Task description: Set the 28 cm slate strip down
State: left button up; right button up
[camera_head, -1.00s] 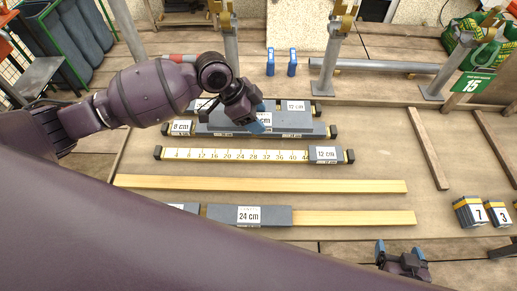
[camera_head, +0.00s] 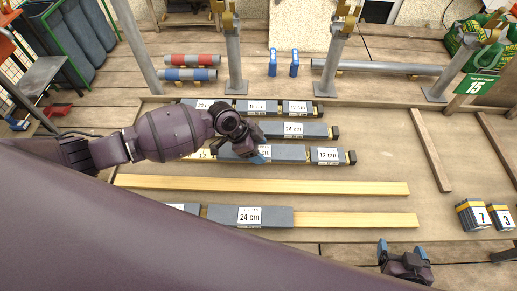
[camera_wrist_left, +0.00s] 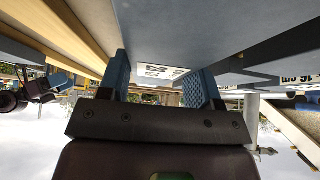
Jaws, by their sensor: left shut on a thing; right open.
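My left gripper (camera_head: 256,156) is shut on a grey slate strip (camera_head: 288,152), whose label is half hidden behind the fingers. The strip lies along the yellow ruler row, close to the left of the 12 cm strip (camera_head: 326,156). I cannot tell whether it touches the rail. In the left wrist view the blue finger pads (camera_wrist_left: 165,82) stand either side of the strip (camera_wrist_left: 190,30), with its white label between them. My arm hides most of the ruler's left part. My right gripper (camera_head: 403,252) is open and empty at the bottom right.
Behind lie rows with 20, 16 and 12 cm strips (camera_head: 248,112) and another labelled strip (camera_head: 294,136). In front are a bare wooden batten (camera_head: 340,187) and a batten carrying a 24 cm strip (camera_head: 275,217).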

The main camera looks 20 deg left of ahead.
pick_arm(q)
jog(key=shift+f, duration=0.15)
pick_arm(e)
jog(key=shift+s, duration=0.3)
pick_arm(q)
jog(key=shift+f, duration=0.1)
pick_arm(e)
jog(key=shift+s+d+f, duration=0.1)
jog(key=shift+f, duration=0.1)
pick_arm(q)
jog(key=o, duration=1.2)
jog(key=shift+c, duration=0.2)
pick_arm(e)
jog(key=shift+w+r, duration=0.15)
jog(key=shift+w, duration=0.2)
pick_arm(q)
jog(key=shift+a+r+p, duration=0.15)
jog(key=shift+r+p, duration=0.15)
jog(key=shift+r, duration=0.1)
jog(key=p+v, duration=0.3)
jog(key=v, duration=0.2)
jog(key=shift+s+a+r+p, duration=0.1)
jog(key=shift+p, duration=0.25)
jog(key=v, duration=0.5)
jog(key=shift+s+a+r, duration=0.1)
jog(key=shift+a+r, duration=0.15)
jog(key=shift+r, duration=0.2)
pick_arm(e)
jog(key=shift+s+r, duration=0.8)
jog(key=shift+r, duration=0.3)
